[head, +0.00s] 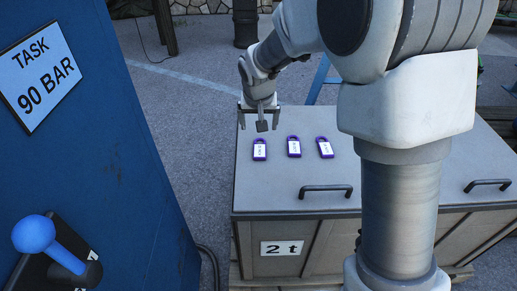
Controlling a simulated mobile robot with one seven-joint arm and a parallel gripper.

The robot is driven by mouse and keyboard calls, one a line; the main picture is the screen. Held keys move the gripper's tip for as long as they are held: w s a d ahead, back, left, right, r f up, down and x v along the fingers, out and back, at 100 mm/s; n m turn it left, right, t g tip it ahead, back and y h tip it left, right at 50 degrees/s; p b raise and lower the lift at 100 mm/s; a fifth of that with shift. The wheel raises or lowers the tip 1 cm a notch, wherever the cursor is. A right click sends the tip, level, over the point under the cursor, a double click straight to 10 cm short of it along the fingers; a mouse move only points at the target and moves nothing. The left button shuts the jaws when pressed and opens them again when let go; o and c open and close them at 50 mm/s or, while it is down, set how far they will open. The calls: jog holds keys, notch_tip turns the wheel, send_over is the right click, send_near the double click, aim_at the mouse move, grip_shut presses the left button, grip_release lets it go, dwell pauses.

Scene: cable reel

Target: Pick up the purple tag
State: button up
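Three purple tags with white labels lie in a row on the grey top of a chest: a left tag (259,150), a middle tag (294,147) and a right tag (325,148). Their label text is too small to read. My gripper (259,122) is above the far left part of the chest top, just beyond the left tag in the picture. Its two fingers are spread wide apart and point down. A small dark grey block shows between them; I cannot tell what it is. No purple tag is between the fingers.
The grey chest (400,190) has two dark handles, one (325,189) in front of the tags, and a "2 t" plate (282,248). A blue panel (110,160) with a "TASK 90 BAR" sign (40,78) and a blue-knobbed lever (34,234) stands at left. My arm hides part of the chest top.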

jog(key=b, duration=0.2)
send_near(260, 149)
notch_tip(260, 149, down, 2)
jog(key=shift+w+a+f, duration=0.1)
jog(key=shift+a+f, duration=0.05)
jog(key=shift+f, duration=0.1)
jog(key=b+x, duration=0.1)
jog(key=x, duration=0.4)
jog(key=shift+w+f+b, duration=0.2)
jog(key=shift+w+b, duration=0.15)
jog(key=shift+b, duration=0.05)
grip_shut()
jog(key=shift+r, duration=0.1)
jog(key=shift+r, duration=0.1)
